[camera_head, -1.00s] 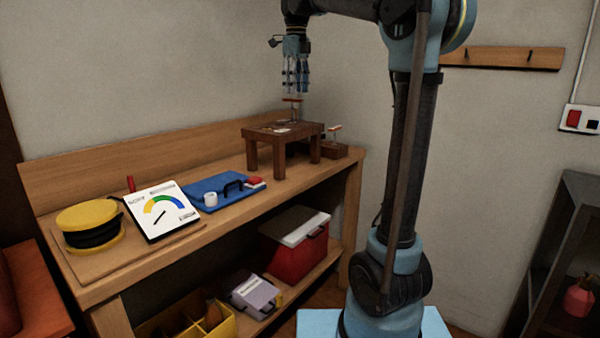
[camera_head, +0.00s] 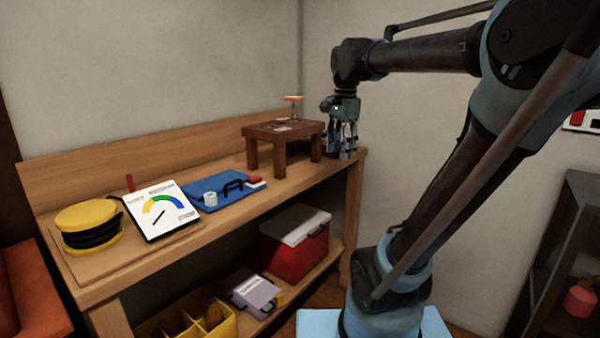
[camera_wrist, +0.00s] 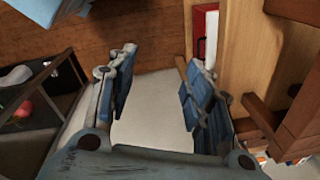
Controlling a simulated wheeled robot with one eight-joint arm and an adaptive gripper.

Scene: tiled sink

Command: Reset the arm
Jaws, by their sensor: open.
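My gripper (camera_head: 345,148) hangs pointing down at the right end of the wooden bench, just right of the small brown table (camera_head: 284,129). In the wrist view its two blue-grey fingers (camera_wrist: 160,85) are spread apart with nothing between them. A small orange-topped piece (camera_head: 293,98) stands upright on the brown table. The small brown block at the bench's right end is mostly hidden behind my gripper in the head view. I cannot tell whether the fingers touch anything there.
A red box with a white lid (camera_head: 296,238) stands on the lower shelf. A dark shelf unit (camera_head: 562,260) is at the right.

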